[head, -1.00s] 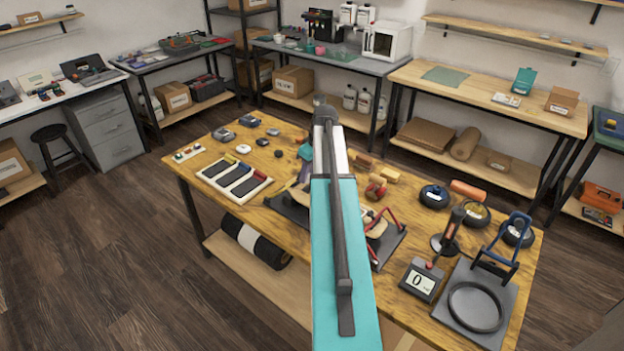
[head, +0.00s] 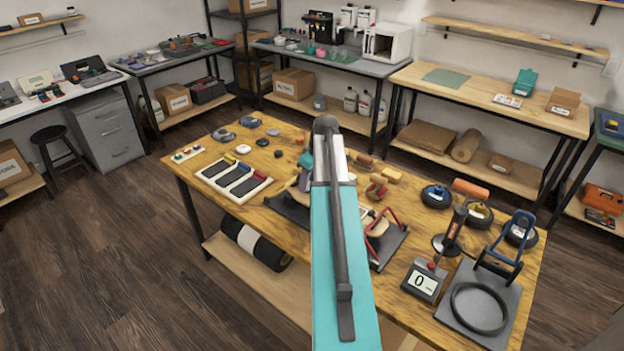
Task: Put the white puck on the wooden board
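A small round white puck (head: 242,149) lies flat on the wooden work table, left of my arm and behind the rack of dark strips. Pale wooden pieces (head: 376,224) show on a dark mat (head: 390,245) to the right of my arm, near red-handled tools. I cannot tell for certain which piece is the wooden board, since my teal arm covers much of that mat. My gripper is hidden behind my arm, so its fingers do not show. The puck stands apart from the visible part of my arm.
A white rack with dark strips (head: 234,179) lies on the table's left. Small dark discs lie around the puck. At right stand a scale display (head: 423,280), a grey plate with a black ring (head: 479,307), and several dark round weights. Clear wood shows at the left front edge.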

